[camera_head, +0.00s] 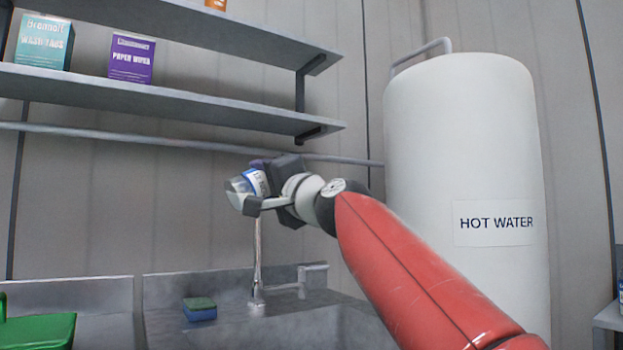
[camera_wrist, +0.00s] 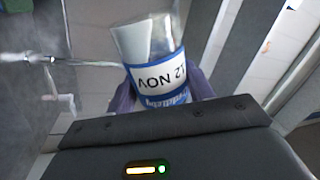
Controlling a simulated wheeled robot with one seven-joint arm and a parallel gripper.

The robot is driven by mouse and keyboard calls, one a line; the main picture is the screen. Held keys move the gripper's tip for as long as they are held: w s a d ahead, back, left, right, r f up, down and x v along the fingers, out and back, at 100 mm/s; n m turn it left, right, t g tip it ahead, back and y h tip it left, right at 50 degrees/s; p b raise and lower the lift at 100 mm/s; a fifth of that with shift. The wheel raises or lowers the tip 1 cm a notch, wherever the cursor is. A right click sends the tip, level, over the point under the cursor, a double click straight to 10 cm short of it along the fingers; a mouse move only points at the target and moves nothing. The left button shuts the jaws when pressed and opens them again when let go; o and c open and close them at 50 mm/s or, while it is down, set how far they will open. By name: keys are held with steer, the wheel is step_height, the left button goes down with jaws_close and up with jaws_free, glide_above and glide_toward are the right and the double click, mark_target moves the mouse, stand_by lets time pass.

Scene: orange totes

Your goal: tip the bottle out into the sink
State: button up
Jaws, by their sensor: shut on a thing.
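The bottle (camera_head: 255,183) is small and clear, with a white label edged in blue. My gripper (camera_head: 264,186) is shut on it and holds it up in the air above the sink area, tilted towards the left. In the wrist view the bottle (camera_wrist: 155,78) shows its label with "12 NOV" upside down. Purple shows on both sides of it. I cannot tell whether anything is left inside or whether its mouth is open. The grey metal sink (camera_head: 330,328) lies below, with its inside mostly hidden. A thin upright tap (camera_head: 257,270) stands just under my gripper.
A blue and green sponge (camera_head: 200,309) lies on the sink's back edge. A green object (camera_head: 38,330) is at lower left. A white hot water tank (camera_head: 465,150) stands at right. Shelves (camera_head: 170,98) with boxes hang above; a pipe (camera_head: 150,143) runs behind.

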steer(key=shift+s+r+m+p, duration=0.1)
steer(key=shift+r+m+p, duration=0.65)
steer(key=shift+m, duration=0.05)
steer(key=shift+w+d+r+m+t+h+p, duration=0.2)
steer(key=shift+r+m+t+h+p, duration=0.1)
steer(key=shift+m+p, duration=0.3)
steer(key=shift+w+d+r+m+t+h+p, duration=0.15)
steer(key=shift+d+r+m+t+h+p, duration=0.15)
steer(key=shift+m, duration=0.4)
steer(key=shift+a+m+p, duration=0.1)
steer(key=shift+m+p, duration=0.2)
steer(key=shift+w+r+m+t+h+p, duration=0.2)
steer(key=shift+r+m+p, duration=0.25)
steer(key=shift+m+p, duration=0.4)
steer(key=shift+s+r+m+t+h+p, duration=0.1)
steer(key=shift+r+m+h+p, duration=0.3)
steer(key=shift+m+p, duration=0.4)
steer(key=shift+r+m, duration=0.15)
steer(key=shift+m, duration=0.1)
steer(key=shift+r+m+p, duration=0.2)
steer(key=shift+m+p, duration=0.2)
steer(key=shift+r+m+h, duration=0.4)
steer(key=shift+m+h, duration=0.1)
steer(key=shift+m, duration=0.4)
